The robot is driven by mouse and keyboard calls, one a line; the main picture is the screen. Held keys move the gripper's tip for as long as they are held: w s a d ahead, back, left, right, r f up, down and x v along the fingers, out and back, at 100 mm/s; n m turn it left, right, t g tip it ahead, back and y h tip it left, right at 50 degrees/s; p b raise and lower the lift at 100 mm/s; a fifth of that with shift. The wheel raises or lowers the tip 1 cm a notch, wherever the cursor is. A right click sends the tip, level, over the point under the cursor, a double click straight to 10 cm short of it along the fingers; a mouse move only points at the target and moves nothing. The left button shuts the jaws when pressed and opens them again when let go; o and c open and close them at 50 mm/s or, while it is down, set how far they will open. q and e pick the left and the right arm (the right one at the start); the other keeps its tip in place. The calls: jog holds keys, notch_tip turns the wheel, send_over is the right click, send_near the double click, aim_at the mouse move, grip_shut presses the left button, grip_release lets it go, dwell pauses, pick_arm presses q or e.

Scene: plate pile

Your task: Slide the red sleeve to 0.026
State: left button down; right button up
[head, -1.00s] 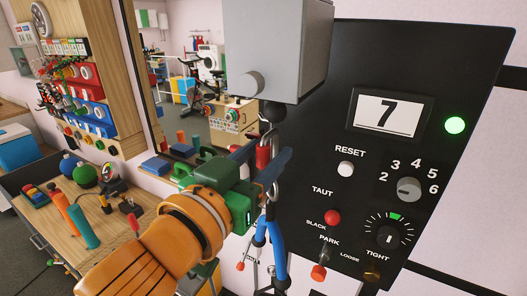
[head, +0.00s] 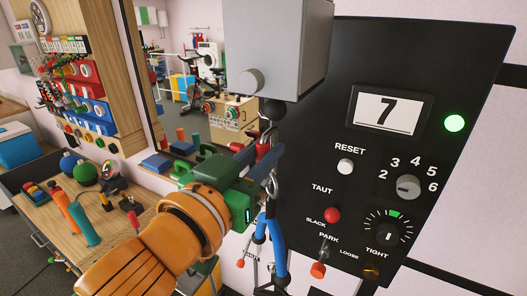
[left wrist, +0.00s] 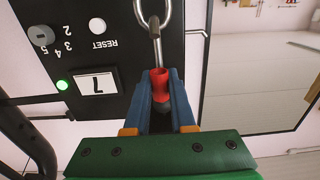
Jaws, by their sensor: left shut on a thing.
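The red sleeve (left wrist: 159,80) is between the two blue fingers of my left gripper (left wrist: 160,103) in the left wrist view, just past the end of a metal link (left wrist: 154,20). In the head view my left gripper (head: 268,163) is below the grey box, shut on the sleeve, which is mostly hidden by the fingers; a little red shows behind them. The sleeve's exact position along its part cannot be read. My right gripper is in neither view.
A black panel (head: 440,90) beside the gripper carries a display reading 7, a lit green lamp (head: 454,123) and several knobs. A grey box (head: 290,50) hangs above. Blue straps (head: 270,235) hang below. A cluttered wooden bench (head: 130,205) stands at left.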

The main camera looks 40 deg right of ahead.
pick_arm(q)
jog(key=shift+f, duration=0.15)
jog(key=shift+f+b, duration=1.05)
jog(key=c, duration=0.7)
grip_release()
